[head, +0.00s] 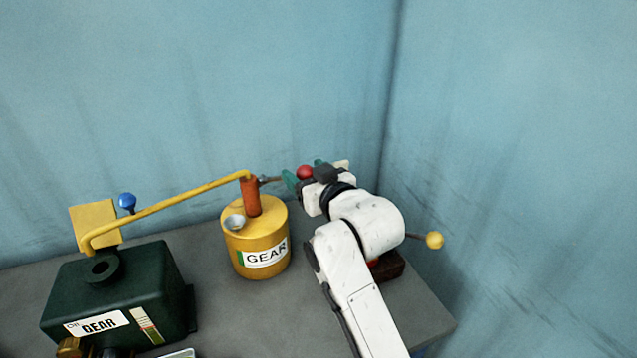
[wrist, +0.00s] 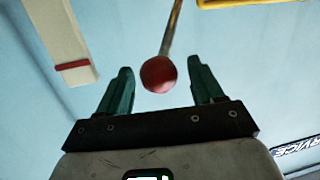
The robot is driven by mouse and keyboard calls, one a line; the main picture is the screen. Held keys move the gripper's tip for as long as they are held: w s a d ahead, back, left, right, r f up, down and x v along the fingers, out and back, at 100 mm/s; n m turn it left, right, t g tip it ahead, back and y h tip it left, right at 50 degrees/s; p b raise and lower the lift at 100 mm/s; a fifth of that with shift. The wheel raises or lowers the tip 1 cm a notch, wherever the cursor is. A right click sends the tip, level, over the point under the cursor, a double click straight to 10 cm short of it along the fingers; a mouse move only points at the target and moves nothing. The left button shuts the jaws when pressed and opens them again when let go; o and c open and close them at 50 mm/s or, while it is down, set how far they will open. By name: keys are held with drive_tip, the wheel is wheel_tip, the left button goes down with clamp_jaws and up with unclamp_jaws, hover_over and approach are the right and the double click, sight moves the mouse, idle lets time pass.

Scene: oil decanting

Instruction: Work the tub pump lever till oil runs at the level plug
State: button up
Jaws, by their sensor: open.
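The yellow tub (head: 238,262) labelled GEAR stands on the grey bench. An orange-brown pump body (head: 250,196) rises from its top. The pump lever (head: 270,180) runs right from the pump and ends in a red ball knob (head: 305,172). My gripper (head: 304,173) is open at the knob. In the wrist view the red knob (wrist: 158,74) sits between the two green fingers of my gripper (wrist: 160,84), with gaps at both sides. A yellow pipe (head: 165,207) leads from the pump to the dark green GEAR box (head: 115,300). I cannot make out the level plug.
A blue knob (head: 127,201) and a yellow plate (head: 95,224) stand behind the green box. A yellow ball on a rod (head: 434,240) sticks out right of my arm, by a dark red block (head: 388,266). Bare bench (head: 250,320) lies in front of the tub.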

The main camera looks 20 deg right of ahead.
drive_tip(key=s+d+r+b, duration=0.1)
drive_tip(key=s+b, duration=0.1)
drive_tip(key=s, duration=0.8)
drive_tip(key=shift+d+r, duration=0.15)
drive_tip(key=shift+w, duration=0.1)
drive_tip(key=s+d+f+m+g+h, duration=0.1)
drive_tip(key=s+f+g, duration=0.15)
drive_tip(key=f, duration=0.45)
drive_tip(key=s+d+f+g, duration=0.1)
drive_tip(key=s+f+g, duration=0.1)
drive_tip(key=s+f, duration=0.35)
drive_tip(key=s+d+f+g, duration=0.2)
drive_tip(key=s+f+g, duration=0.3)
drive_tip(key=s+f, duration=0.5)
drive_tip(key=s+d+f+m+g+h, duration=0.1)
drive_tip(key=s+d+f+g, duration=0.2)
drive_tip(key=s+f+g, duration=0.3)
drive_tip(key=s+f, duration=0.5)
drive_tip(key=s, duration=0.6)
drive_tip(key=shift+d+f+m+h, duration=0.15)
drive_tip(key=shift+m+h, duration=0.15)
idle(1.2)
